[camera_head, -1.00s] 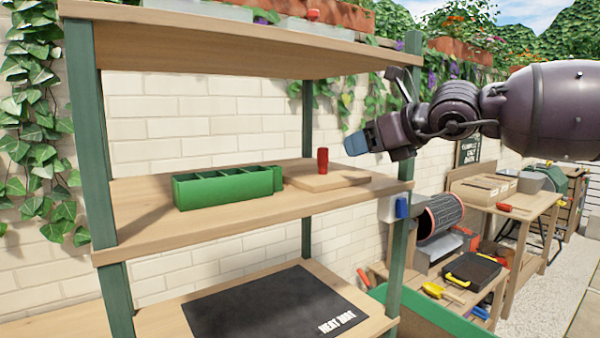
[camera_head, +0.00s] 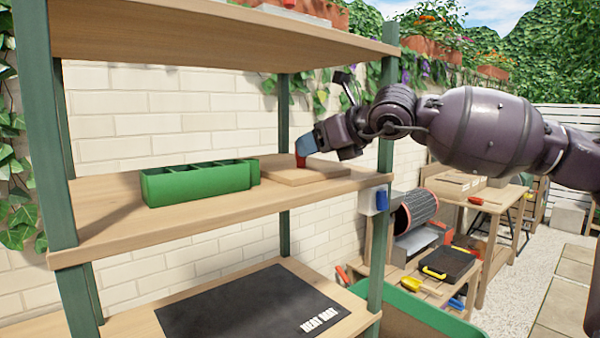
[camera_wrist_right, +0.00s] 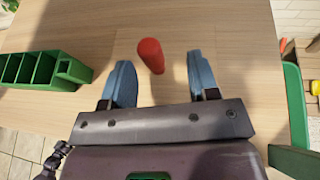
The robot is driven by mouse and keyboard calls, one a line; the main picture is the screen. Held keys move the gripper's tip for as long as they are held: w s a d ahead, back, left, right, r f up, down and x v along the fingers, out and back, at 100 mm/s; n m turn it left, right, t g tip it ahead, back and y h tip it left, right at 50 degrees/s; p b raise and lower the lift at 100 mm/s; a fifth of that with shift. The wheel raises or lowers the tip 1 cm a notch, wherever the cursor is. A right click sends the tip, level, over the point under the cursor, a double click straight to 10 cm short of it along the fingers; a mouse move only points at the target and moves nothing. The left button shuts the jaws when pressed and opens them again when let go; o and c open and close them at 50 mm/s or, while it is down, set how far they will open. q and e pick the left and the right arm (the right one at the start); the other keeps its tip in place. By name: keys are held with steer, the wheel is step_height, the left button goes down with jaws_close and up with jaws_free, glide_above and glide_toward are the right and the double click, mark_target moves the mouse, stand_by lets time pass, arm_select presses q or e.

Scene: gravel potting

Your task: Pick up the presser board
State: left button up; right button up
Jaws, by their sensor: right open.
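The presser board (camera_head: 300,177) is a flat wooden board with an upright red handle. It lies on the middle shelf, to the right of the green tray. In the right wrist view, the red handle (camera_wrist_right: 150,54) stands between and just beyond the two blue fingers of my right gripper (camera_wrist_right: 160,80). The fingers are spread apart and do not touch the handle. In the head view, my right gripper (camera_head: 304,147) is over the board and hides most of the handle. My left gripper is not in view.
A green compartment tray (camera_head: 197,184) sits left of the board. The upper shelf (camera_head: 220,45) is above the arm, and a green shelf post (camera_head: 377,250) stands at the right. A black heat mat (camera_head: 250,305) lies on the lower shelf.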

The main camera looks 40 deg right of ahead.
mark_target(295, 166)
steer(key=shift+w+a+f, duration=0.2)
steer(key=shift+w+a, duration=0.25)
steer(key=shift+w, duration=0.15)
steer(key=shift+x, duration=1.95)
steer(key=shift+a, duration=0.1)
steer(key=c, duration=1)
jaws_close()
